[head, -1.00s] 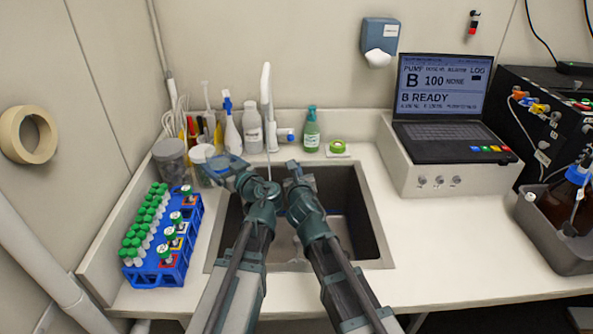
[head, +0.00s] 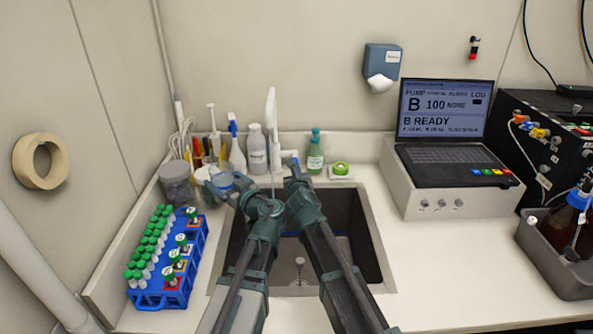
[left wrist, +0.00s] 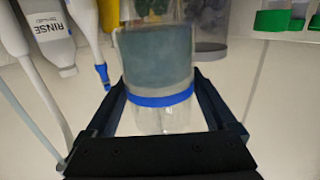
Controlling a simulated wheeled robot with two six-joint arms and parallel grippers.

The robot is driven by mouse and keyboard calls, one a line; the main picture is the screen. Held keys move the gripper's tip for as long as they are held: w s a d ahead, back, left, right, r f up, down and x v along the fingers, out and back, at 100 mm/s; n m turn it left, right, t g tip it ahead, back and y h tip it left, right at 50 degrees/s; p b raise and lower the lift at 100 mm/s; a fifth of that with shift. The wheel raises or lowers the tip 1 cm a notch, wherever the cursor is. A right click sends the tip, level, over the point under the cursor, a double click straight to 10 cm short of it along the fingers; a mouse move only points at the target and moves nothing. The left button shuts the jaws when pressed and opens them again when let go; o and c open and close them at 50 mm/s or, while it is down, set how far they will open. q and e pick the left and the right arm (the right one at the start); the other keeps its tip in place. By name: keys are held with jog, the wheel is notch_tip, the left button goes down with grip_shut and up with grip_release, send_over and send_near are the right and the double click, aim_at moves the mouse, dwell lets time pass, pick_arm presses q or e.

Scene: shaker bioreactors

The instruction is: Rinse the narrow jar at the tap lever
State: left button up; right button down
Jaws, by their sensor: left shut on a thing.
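The narrow jar (left wrist: 157,72) is clear with a blue band and a grey-blue zone above it, seen in the left wrist view. My left gripper (left wrist: 162,112) is shut around it. In the head view the left gripper (head: 228,190) holds it over the back left edge of the sink (head: 378,262), and the arm partly hides it. The white tap (head: 270,115) stands behind the sink, with a thin line hanging below its spout. The tap lever (head: 289,154) is at its right. My right gripper (head: 293,168) is close to the lever; its fingers are too small to judge.
A blue rack (head: 165,292) of green-capped tubes stands left of the sink. A grey-lidded container (head: 176,183), several bottles and a green bottle (head: 315,155) line the back. In the left wrist view a RINSE bottle (left wrist: 52,38) is near the jar. The right counter front is clear.

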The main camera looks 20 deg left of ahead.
aim_at(221, 164)
pick_arm(q)
jog(key=shift+r, duration=0.1)
